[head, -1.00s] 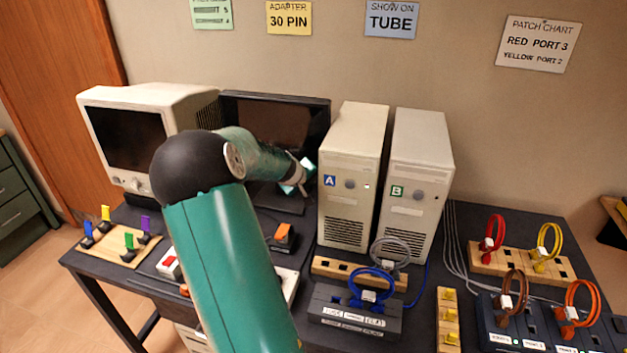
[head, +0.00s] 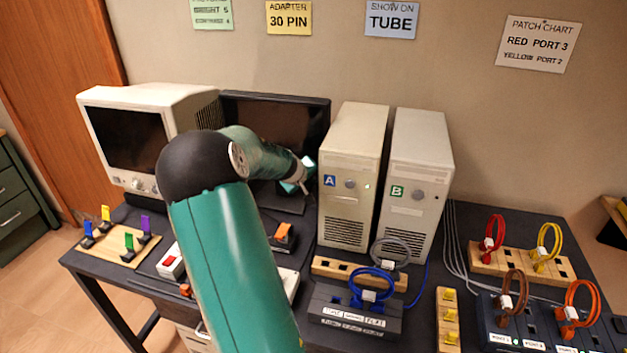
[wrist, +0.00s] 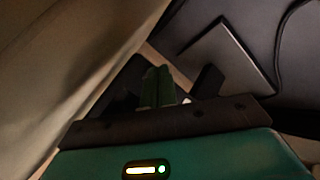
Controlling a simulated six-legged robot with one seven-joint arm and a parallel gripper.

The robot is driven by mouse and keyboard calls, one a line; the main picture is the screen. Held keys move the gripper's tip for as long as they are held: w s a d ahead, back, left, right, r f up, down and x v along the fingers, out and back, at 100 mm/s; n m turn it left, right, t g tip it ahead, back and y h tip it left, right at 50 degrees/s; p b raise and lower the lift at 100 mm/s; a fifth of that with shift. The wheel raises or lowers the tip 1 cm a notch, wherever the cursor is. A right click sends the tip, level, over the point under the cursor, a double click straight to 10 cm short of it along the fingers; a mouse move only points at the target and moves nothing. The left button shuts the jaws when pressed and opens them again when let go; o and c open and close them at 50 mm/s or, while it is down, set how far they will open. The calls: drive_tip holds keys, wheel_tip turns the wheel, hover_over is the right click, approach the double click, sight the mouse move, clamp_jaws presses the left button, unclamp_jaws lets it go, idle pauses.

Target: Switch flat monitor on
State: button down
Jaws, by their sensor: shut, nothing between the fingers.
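The flat monitor (head: 285,112) stands behind my arm, between the tube monitor and tower A, and its visible screen is dark. My gripper (head: 307,190) is at the monitor's lower right corner, close to the left side of tower A (head: 349,215). In the wrist view, the green fingers (wrist: 158,86) are together, with nothing seen between them. A small bright spot (wrist: 186,100) shows just right of the fingers; I cannot tell what it is. My arm hides part of the monitor's lower left. Contact between fingertips and monitor cannot be told.
The tube monitor (head: 131,142) stands left, with a dark screen. Tower B (head: 418,190) stands right of tower A. Colored levers (head: 128,243), a red switch box (head: 170,262) and cable blocks (head: 355,312) crowd the desk's front. Little room lies between the monitor and tower A.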

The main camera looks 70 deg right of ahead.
drive_tip(key=shift+d, duration=0.15)
idle(0.4)
drive_tip(key=shift+a, duration=0.6)
drive_tip(key=shift+s+a, duration=0.15)
drive_tip(key=shift+a, duration=0.85)
drive_tip(key=shift+s+a, duration=0.2)
drive_tip(key=shift+a, duration=0.75)
drive_tip(key=shift+s+a, duration=0.15)
drive_tip(key=shift+a, duration=0.85)
